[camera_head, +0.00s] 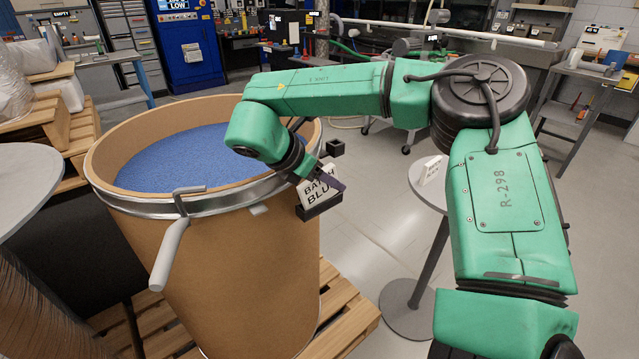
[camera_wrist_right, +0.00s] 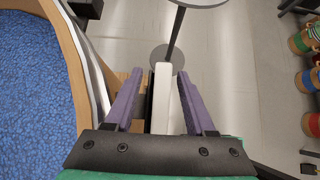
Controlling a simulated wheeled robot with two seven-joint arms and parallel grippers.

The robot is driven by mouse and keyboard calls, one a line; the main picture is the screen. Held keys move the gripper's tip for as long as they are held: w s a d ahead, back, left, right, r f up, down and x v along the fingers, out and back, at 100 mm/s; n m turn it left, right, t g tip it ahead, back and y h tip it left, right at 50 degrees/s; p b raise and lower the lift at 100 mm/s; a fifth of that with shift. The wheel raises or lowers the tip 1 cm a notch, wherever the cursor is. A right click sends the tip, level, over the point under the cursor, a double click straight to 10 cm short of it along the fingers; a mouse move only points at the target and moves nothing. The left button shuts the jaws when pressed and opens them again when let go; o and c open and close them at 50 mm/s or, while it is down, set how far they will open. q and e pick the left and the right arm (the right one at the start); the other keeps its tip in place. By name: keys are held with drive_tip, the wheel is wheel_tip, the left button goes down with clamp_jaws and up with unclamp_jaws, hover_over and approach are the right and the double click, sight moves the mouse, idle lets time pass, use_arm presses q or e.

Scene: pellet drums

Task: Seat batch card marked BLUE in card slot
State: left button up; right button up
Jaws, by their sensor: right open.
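The white batch card marked BLUE (camera_head: 317,188) stands at a tilt in the dark card slot (camera_head: 320,207) on the right side of the drum. Its lower edge is hidden by the slot, so I cannot tell how deep it sits. My right gripper (camera_head: 325,178) is at the card. In the wrist view the card (camera_wrist_right: 162,105) shows edge-on as a white strip between the purple fingers of my right gripper (camera_wrist_right: 155,95). Gaps show on both sides, so the fingers are open around it. My left gripper is not in view.
The open drum (camera_head: 240,270) holds blue pellets (camera_head: 175,160) and stands on a wooden pallet (camera_head: 345,310). A metal ring with a lever handle (camera_head: 170,255) circles its rim. A small round table (camera_head: 425,190) at the right bears another white card (camera_head: 432,170). Grey floor lies between.

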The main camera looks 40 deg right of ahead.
drive_tip(key=shift+d+f, duration=0.1)
clamp_jaws()
